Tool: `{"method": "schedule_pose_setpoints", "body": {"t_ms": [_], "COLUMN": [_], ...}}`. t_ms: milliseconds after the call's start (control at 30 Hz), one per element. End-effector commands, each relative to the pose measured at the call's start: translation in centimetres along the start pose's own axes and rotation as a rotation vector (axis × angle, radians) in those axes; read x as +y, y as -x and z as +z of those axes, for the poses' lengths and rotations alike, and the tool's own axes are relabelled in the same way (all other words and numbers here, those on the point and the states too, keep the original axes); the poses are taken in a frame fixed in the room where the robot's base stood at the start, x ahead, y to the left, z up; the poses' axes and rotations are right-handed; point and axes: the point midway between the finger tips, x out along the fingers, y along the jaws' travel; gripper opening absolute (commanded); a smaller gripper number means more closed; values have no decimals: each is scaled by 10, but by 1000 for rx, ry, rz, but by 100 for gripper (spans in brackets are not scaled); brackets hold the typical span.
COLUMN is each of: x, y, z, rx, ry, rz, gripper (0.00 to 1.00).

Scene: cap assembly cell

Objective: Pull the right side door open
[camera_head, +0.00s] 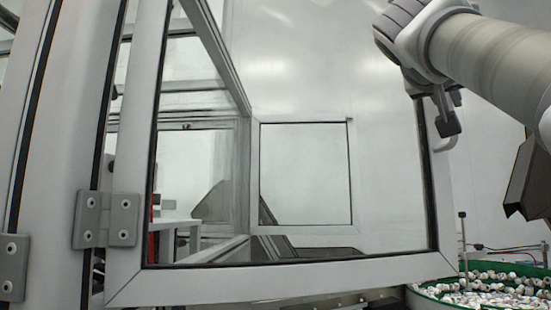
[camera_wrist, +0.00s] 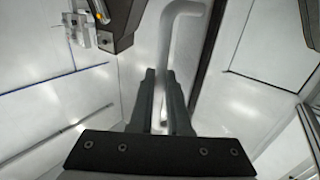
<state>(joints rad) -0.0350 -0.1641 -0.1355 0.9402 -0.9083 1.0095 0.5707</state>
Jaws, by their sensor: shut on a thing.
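The right side door (camera_head: 290,284) is a grey-framed clear panel that fills the middle of the head view. Its hinges (camera_head: 107,220) are on the left, and its free edge is on the right. How far it stands open is hard to tell. A pale bent bar handle (camera_head: 449,142) sits near that free edge; it also shows in the wrist view (camera_wrist: 180,40). My gripper (camera_head: 445,118) comes from the upper right. In the wrist view, the fingers of my gripper (camera_wrist: 163,98) are shut around the handle's straight part. Fingers and arm partly hide the handle.
A green-rimmed bowl (camera_head: 470,278) of small white and grey parts stands at the lower right, close to the door's lower free corner. A dark box-shaped thing (camera_head: 528,180) is at the right edge. Another framed panel (camera_head: 255,180) shows through the door.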

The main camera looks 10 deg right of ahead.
Motion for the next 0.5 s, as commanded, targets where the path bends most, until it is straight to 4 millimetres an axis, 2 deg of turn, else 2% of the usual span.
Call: {"method": "schedule_pose_setpoints", "body": {"t_ms": [200, 500], "x": [14, 16], "y": [11, 13], "z": [0, -2], "rx": [2, 3], "ry": [0, 0], "rz": [37, 42], "gripper": [0, 0]}}
